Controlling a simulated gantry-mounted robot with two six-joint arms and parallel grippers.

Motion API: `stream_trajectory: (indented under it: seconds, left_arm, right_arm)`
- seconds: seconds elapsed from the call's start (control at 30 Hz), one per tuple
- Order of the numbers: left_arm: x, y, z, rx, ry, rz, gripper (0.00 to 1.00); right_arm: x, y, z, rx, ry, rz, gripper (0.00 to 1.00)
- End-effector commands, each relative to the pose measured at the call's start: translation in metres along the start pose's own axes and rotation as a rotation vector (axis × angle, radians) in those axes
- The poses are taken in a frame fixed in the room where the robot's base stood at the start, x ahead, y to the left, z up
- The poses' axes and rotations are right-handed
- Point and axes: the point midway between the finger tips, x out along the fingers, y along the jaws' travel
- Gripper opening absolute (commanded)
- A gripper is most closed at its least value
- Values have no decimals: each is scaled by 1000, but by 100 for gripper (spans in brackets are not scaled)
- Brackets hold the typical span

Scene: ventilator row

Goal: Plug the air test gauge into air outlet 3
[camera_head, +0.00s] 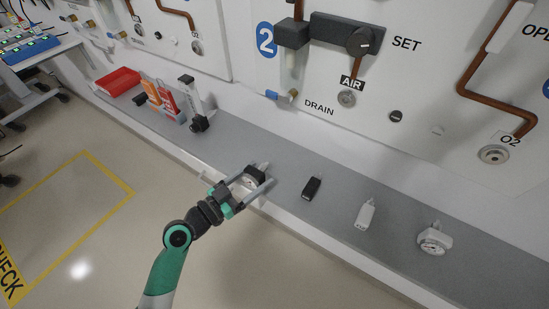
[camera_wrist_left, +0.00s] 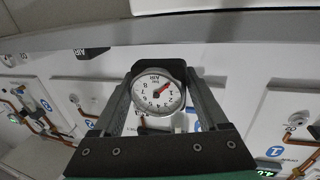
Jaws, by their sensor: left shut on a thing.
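My left gripper (camera_head: 258,181) is shut on a round white gauge (camera_head: 250,183) with a black upper part, above the front part of the grey shelf. In the left wrist view the gauge (camera_wrist_left: 158,98) sits between the fingers; its dial faces the camera, marked AIR, with a red needle. The panel numbered 2 has an outlet (camera_head: 347,98) under an AIR label and, further right, an outlet (camera_head: 494,154) by an O2 label. I see no outlet clearly numbered 3. My right gripper is not in view.
On the grey shelf (camera_head: 400,205) stand a black block (camera_head: 312,187), a white piece (camera_head: 365,214) and another white gauge (camera_head: 434,241). The drain fitting (camera_head: 271,95) juts from the panel.

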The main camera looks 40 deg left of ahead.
Motion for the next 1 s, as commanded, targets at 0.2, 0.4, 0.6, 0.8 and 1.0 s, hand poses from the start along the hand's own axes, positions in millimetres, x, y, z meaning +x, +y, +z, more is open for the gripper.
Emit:
stream_trajectory:
  seconds: [0.2, 0.4, 0.6, 0.8, 1.0]
  left_arm:
    - [-20, 4, 1, 0, 0, -2, 0]
    - [-39, 8, 1, -1, 1, -2, 0]
    - [-50, 11, 0, 0, 1, -1, 0]
    - [-51, 12, 0, 0, 1, 0, 0]
    - [-50, 12, 0, 0, 1, -1, 0]
  right_arm:
    - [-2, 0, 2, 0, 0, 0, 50]
    - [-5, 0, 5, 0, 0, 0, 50]
    - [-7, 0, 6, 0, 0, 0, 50]
    - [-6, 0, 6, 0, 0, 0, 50]
    - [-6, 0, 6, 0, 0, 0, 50]
